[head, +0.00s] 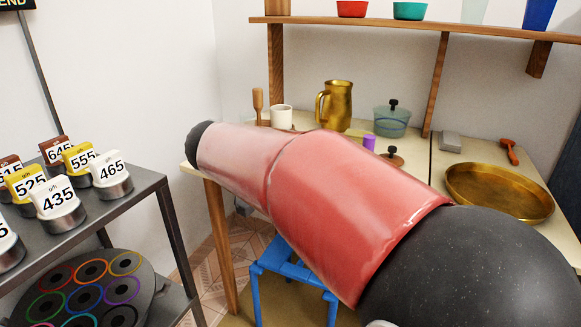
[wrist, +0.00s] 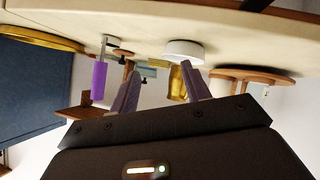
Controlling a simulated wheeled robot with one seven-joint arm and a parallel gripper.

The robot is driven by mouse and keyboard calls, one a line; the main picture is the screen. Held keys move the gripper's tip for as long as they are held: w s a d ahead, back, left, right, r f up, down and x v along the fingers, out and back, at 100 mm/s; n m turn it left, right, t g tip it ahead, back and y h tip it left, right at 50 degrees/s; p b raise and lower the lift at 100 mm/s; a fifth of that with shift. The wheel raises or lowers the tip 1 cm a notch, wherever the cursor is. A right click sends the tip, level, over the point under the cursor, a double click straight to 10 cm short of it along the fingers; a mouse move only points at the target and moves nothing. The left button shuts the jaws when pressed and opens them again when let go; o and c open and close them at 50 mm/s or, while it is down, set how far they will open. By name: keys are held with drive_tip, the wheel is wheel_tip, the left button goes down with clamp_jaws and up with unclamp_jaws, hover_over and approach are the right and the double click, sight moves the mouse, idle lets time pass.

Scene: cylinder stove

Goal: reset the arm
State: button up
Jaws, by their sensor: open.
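My gripper (wrist: 160,92) shows in the wrist view, where the picture is upside down. Its two fingers stand apart and it is open, with nothing held between them. A gold pitcher (wrist: 177,82) and a white round thing (wrist: 184,50) appear behind and beside the fingers. A purple cylinder (wrist: 99,80) is left of the fingers, apart from them. In the head view my red and black arm stretches across the middle to the upper left, and my gripper is hidden there.
The pale table bears a white mug (head: 282,117), gold pitcher (head: 338,105), glass pot (head: 391,121), purple cylinder (head: 369,142) and gold tray (head: 500,192). A wooden shelf (head: 400,23) hangs above. A blue stool (head: 290,270) stands below. A grey rack (head: 95,215) with several numbered weights is left.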

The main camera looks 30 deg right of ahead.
idle(0.3)
drive_tip(key=s+a+f+n+y, duration=0.4)
drive_tip(key=s+a+f+y, duration=0.1)
drive_tip(key=s, duration=0.4)
drive_tip(key=s+a+f+n+t+y, duration=0.1)
drive_tip(key=s+a+f+n+y, duration=0.3)
drive_tip(key=s+a+f, duration=0.3)
drive_tip(key=s+y, duration=0.1)
drive_tip(key=s, duration=0.1)
drive_tip(key=shift+s+f+y, duration=0.15)
drive_tip(key=shift+s+y, duration=0.15)
